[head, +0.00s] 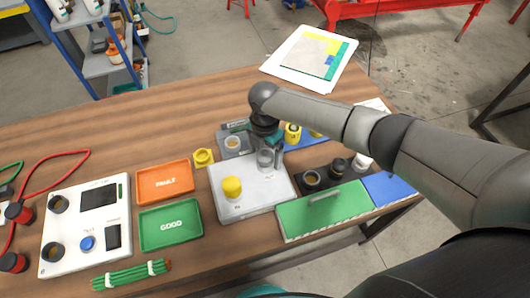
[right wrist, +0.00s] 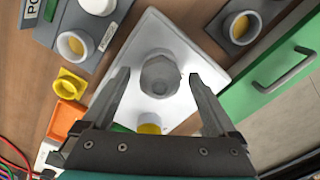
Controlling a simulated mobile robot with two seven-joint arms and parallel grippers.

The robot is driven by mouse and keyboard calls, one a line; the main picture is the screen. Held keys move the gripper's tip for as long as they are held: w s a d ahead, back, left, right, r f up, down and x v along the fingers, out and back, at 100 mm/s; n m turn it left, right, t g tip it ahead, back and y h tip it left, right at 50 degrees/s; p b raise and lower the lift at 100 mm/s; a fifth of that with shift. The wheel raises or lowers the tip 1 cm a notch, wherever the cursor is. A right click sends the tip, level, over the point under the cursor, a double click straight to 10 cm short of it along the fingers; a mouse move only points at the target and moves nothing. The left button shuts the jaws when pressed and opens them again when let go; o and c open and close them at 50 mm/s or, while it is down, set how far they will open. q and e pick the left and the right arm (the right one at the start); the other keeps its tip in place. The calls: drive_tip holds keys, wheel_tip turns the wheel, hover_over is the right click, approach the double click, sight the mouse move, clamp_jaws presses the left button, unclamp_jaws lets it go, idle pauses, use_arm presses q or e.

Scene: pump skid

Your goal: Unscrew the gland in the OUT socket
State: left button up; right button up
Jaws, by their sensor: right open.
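A light grey plate block (head: 258,193) lies on the wooden table and also shows in the right wrist view (right wrist: 205,70). A grey, round gland (head: 265,160) stands in its far socket; a yellow round cap (head: 232,187) sits at its near left. The small socket labels are too small to read for certain. My right gripper (head: 271,149) is over the grey gland. In the right wrist view my right gripper (right wrist: 158,76) is open, with one finger on each side of the gland (right wrist: 160,74) and gaps visible. My left gripper is not in view.
An orange FAULT tray (head: 164,181) and a green GOOD tray (head: 170,225) lie left of the block. A green lid with a handle (head: 325,210) is at the right. A yellow square part (head: 203,157) and a grey holder (head: 233,144) stand close behind.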

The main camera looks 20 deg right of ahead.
drive_tip(key=shift+r+m+p, duration=0.15)
drive_tip(key=shift+m+p, duration=0.65)
drive_tip(key=shift+m, duration=0.4)
drive_tip(key=shift+m+p, duration=0.35)
drive_tip(key=shift+m, duration=0.65)
drive_tip(key=m+p, duration=0.1)
drive_tip(key=m, duration=0.2)
drive_tip(key=shift+p, duration=0.35)
drive_tip(key=shift+m, duration=0.8)
drive_tip(key=c, duration=1.4)
drive_tip(key=n, duration=0.5)
drive_tip(key=shift+b, duration=0.35)
drive_tip(key=n+b, duration=0.1)
drive_tip(key=n, duration=0.3)
drive_tip(key=o, duration=1.4)
